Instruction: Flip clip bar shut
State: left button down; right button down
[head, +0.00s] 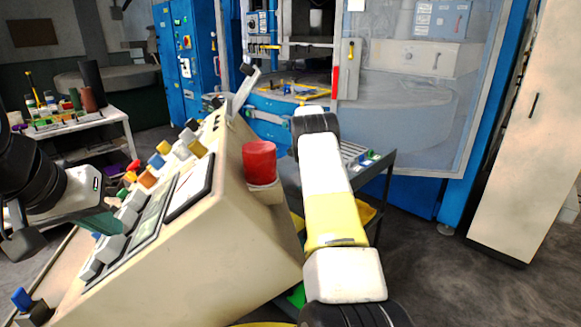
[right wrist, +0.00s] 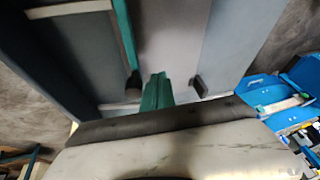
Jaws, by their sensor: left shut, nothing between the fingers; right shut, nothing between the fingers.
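I cannot surely pick out the clip bar. A pale bar with a dark end (head: 244,90) stands tilted up behind the far end of the cream control console. In the right wrist view, a pale bar (right wrist: 285,104) lies across a blue part at the right. My left gripper (head: 102,223) is shut and empty, at the left beside the console's button side. My right arm reaches forward in the middle of the head view, its gripper hidden there. In the right wrist view my right gripper (right wrist: 157,88) is shut and empty, in front of grey panels.
The cream console (head: 215,235) with a red button (head: 260,162) fills the lower left. A grey cart (head: 372,165) stands behind my right arm. A blue machine (head: 270,120) is at the back. A white shelf (head: 85,125) with jars is at the left. Floor is clear at lower right.

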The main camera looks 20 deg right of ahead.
jog(key=v, duration=0.7)
jog(key=shift+s+r, duration=0.15)
jog(key=shift+r, duration=0.2)
jog(key=shift+a, duration=0.1)
